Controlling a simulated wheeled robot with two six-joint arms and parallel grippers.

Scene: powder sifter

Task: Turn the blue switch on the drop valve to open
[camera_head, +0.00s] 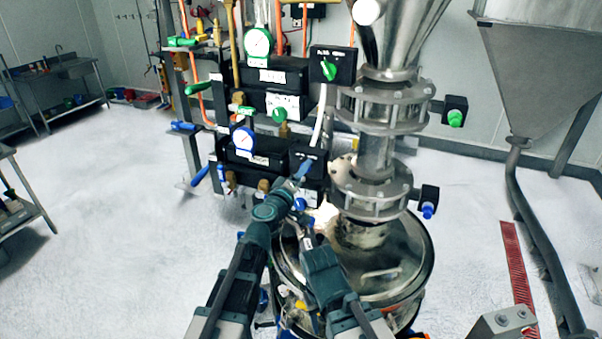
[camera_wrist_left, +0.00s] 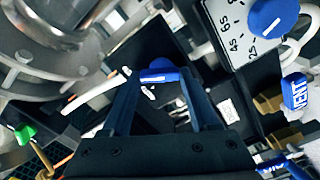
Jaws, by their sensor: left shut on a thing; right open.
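The blue switch (camera_wrist_left: 158,72) shows between my left gripper's fingertips in the left wrist view. It sits on the front of a black control box (camera_head: 309,157) beside the lower pipe flange in the head view. My left gripper (camera_head: 300,178) is shut on this switch, and its two dark fingers (camera_wrist_left: 157,84) reach in from either side. The fingers partly hide the switch, so its exact angle and the box label cannot be read. My right gripper (camera_head: 304,221) is lower, just below the left one, and open. Its fingers are small and hard to make out.
A similar black box with a green switch (camera_head: 329,69) is above. Steel flanges (camera_head: 371,188) stand close on the right, over a round metal vessel (camera_head: 405,262). Gauges (camera_head: 243,139) and a blue VENT handle (camera_wrist_left: 295,92) are nearby. The floor at left is clear.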

